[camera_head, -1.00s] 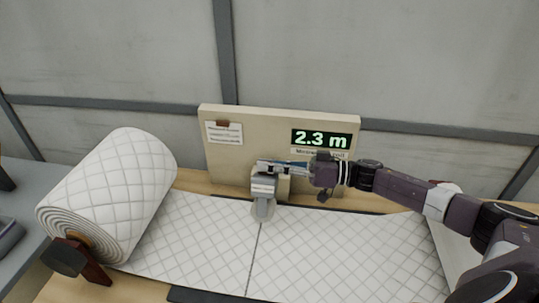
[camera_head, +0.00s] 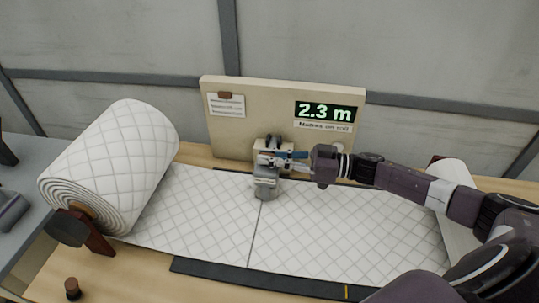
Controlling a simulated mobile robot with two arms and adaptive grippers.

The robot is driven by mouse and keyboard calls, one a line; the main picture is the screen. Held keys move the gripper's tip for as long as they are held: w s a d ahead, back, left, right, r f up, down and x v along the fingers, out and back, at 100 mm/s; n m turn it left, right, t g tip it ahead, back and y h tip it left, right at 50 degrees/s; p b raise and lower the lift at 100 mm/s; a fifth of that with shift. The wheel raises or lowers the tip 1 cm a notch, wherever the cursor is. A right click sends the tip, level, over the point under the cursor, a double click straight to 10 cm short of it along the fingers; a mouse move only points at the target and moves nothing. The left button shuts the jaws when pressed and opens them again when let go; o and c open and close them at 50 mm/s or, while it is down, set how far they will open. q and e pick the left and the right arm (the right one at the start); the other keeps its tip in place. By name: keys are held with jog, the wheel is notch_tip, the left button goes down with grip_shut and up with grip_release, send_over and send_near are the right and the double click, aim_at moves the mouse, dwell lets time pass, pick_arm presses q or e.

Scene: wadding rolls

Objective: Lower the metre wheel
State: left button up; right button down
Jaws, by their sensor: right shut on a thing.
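The metre wheel (camera_head: 265,188) is a small grey unit in front of the beige board (camera_head: 230,135). Its lower end is at the white quilted wadding (camera_head: 330,225), near the dark line across it; I cannot tell if it touches. My right gripper (camera_head: 272,157) reaches in from the right and is shut on the upper part of the metre wheel, which its fingers partly hide. The display (camera_head: 325,111) on the board reads 2.3 m. My left gripper is not in view.
A thick wadding roll (camera_head: 112,170) rests on a brown stand at the left. A second white roll (camera_head: 455,210) is partly hidden behind my right arm. A dark strip (camera_head: 250,277) runs along the front of the wadding. A small brown knob (camera_head: 72,288) stands at the front left.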

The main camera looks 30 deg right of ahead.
jog(key=shift+s+f, duration=0.15)
jog(key=shift+f, duration=0.15)
jog(key=c, duration=2.1)
grip_release()
jog(key=shift+o, duration=0.6)
jog(key=shift+r, duration=0.15)
jog(key=v, duration=1.2)
